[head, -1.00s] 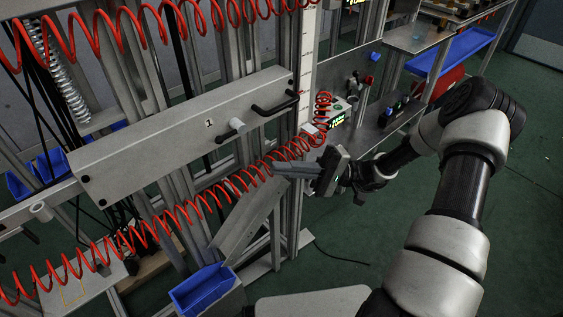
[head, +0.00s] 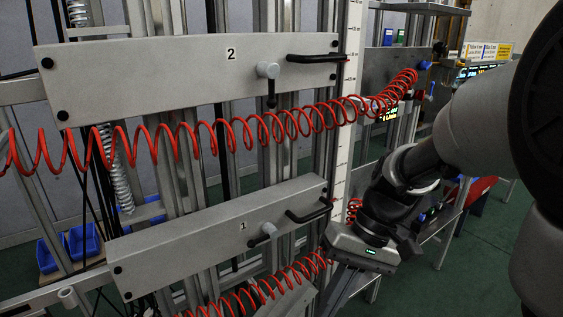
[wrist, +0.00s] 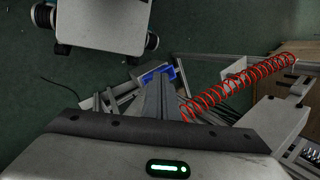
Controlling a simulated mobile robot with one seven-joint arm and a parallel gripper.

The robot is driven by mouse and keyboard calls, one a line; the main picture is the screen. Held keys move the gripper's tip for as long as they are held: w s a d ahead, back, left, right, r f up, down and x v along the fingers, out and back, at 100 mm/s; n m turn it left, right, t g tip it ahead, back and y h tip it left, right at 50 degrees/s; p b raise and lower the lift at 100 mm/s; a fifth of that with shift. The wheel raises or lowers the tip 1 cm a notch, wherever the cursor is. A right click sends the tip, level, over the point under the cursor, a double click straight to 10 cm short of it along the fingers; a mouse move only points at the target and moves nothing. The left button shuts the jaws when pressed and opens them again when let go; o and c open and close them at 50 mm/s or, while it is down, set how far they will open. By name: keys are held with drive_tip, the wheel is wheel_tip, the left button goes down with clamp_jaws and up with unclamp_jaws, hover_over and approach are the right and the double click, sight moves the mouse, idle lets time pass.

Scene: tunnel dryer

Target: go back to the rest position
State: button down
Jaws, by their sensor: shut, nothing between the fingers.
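My gripper (head: 340,286) hangs at the end of my arm, right of the number 1 panel (head: 225,236) in the head view. It points downward, and its fingers are partly hidden by the gripper body. In the wrist view the fingers (wrist: 158,100) are together with nothing between them. The number 1 panel has a black handle (head: 308,212) and a light knob with a black lever (head: 268,232). The number 2 panel (head: 170,74) is above it, with its own black handle (head: 315,58).
A red coiled hose (head: 230,130) crosses in front of the frame, and another (head: 290,275) runs below. The hose also shows in the wrist view (wrist: 240,85). Blue bins (head: 84,240) stand at lower left. Open green floor (head: 480,265) lies at right.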

drive_tip(key=s+d+r+m+t+h, duration=0.1)
drive_tip(key=s+d+r+t+h, duration=0.15)
drive_tip(key=r+t, duration=0.2)
drive_tip(key=s+d+r+t+h, duration=0.1)
drive_tip(key=d+r+t+h, duration=0.15)
drive_tip(key=r+t, duration=0.2)
wheel_tip(320, 180, up, 25)
drive_tip(key=p, duration=2.4)
drive_tip(key=shift+s+d, duration=0.15)
drive_tip(key=shift+d, duration=0.25)
